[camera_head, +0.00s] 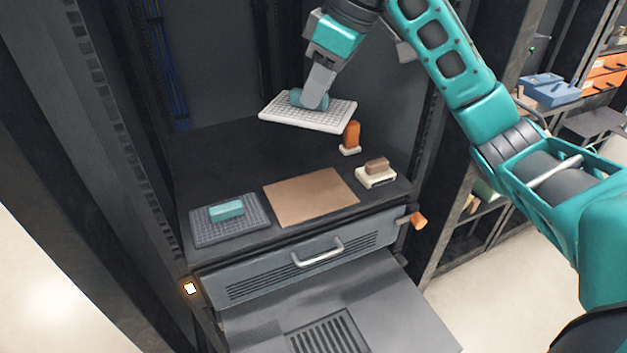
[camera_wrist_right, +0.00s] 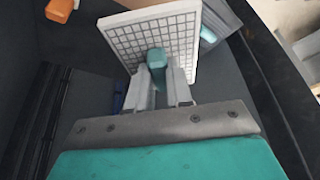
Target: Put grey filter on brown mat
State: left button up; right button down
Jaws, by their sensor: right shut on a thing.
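My right gripper (camera_head: 318,88) is shut on the teal handle (camera_wrist_right: 157,66) of a white gridded filter (camera_head: 283,113), which also shows in the right wrist view (camera_wrist_right: 117,36). It holds this filter, slightly tilted, over the back of the dark shelf. A blue-grey gridded filter (camera_head: 245,232) with a teal handle (camera_head: 226,209) lies on the shelf at the front left. The brown mat (camera_head: 308,197) lies flat and bare to the right of that filter. In the right wrist view, part of a grey panel (camera_wrist_right: 214,18) shows behind the held filter. My left gripper is not in view.
An orange-handled item (camera_head: 351,137) stands behind the mat. A cream block with a brown top (camera_head: 376,180) sits right of the mat. The dark rack walls enclose the shelf at the sides and back. A silver drawer handle (camera_head: 318,254) juts out below the front edge.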

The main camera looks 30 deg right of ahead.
notch_tip(320, 180, down, 17)
jog(key=shift+f, duration=0.1)
dwell(0.3)
jog(key=shift+f, duration=0.15)
jog(key=c, duration=1)
grip_release()
jog(key=v, duration=1.2)
jog(key=shift+s, duration=0.1)
